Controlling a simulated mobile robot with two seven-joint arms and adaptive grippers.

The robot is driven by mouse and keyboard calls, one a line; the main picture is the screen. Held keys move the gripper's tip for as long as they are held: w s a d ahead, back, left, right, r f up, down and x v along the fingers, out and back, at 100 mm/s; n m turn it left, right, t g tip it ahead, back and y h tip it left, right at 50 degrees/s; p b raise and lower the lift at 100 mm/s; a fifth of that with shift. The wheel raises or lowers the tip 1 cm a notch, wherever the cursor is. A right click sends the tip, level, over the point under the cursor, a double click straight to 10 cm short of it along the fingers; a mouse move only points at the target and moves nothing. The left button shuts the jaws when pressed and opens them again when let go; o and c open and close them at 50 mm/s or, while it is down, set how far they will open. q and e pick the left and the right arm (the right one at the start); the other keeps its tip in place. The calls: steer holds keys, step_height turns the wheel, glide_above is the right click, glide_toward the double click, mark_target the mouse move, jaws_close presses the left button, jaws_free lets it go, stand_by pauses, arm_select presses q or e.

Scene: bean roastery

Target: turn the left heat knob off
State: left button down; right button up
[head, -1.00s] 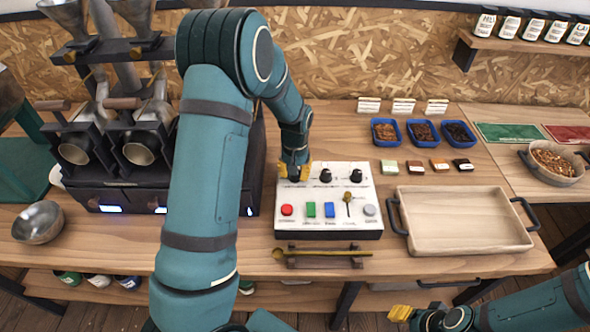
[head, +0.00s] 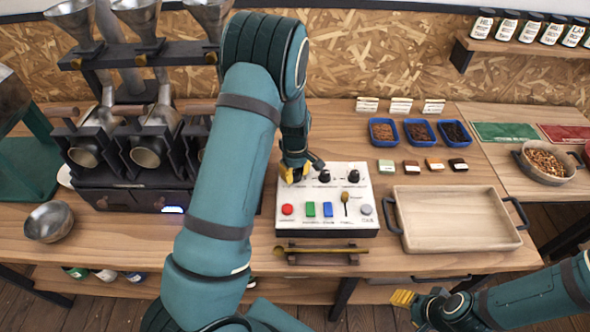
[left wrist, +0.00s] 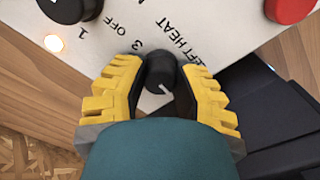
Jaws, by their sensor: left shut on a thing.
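The left heat knob (left wrist: 160,72) is black and round with a white pointer line. It stands on the white control panel (head: 330,223), beside printed "LEFT HEAT", "OFF" and number marks. My left gripper (head: 292,174) is over the panel's back left corner. In the left wrist view, its yellow fingers (left wrist: 155,85) are closed around the knob, one on each side. In the head view the gripper mostly hides this knob. My right gripper (head: 403,298) is low at the front right, away from the panel; its finger gap is not clear.
Two more black knobs (head: 324,176) (head: 353,176) stand to the right on the panel. A red button (head: 287,209), coloured switches and a lever are in front. A wooden tray (head: 455,222) stands right of the panel, and a dark roaster (head: 130,190) on the left.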

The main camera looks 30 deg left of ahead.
mark_target(295, 172)
arm_select(q)
steer(key=shift+s+f+n, duration=0.1)
steer(key=shift+n, duration=0.5)
steer(key=shift+p, duration=0.3)
steer(key=c, duration=0.6)
jaws_free()
steer(key=shift+r, duration=0.6)
step_height(295, 172, up, 11)
steer(key=shift+f, duration=0.1)
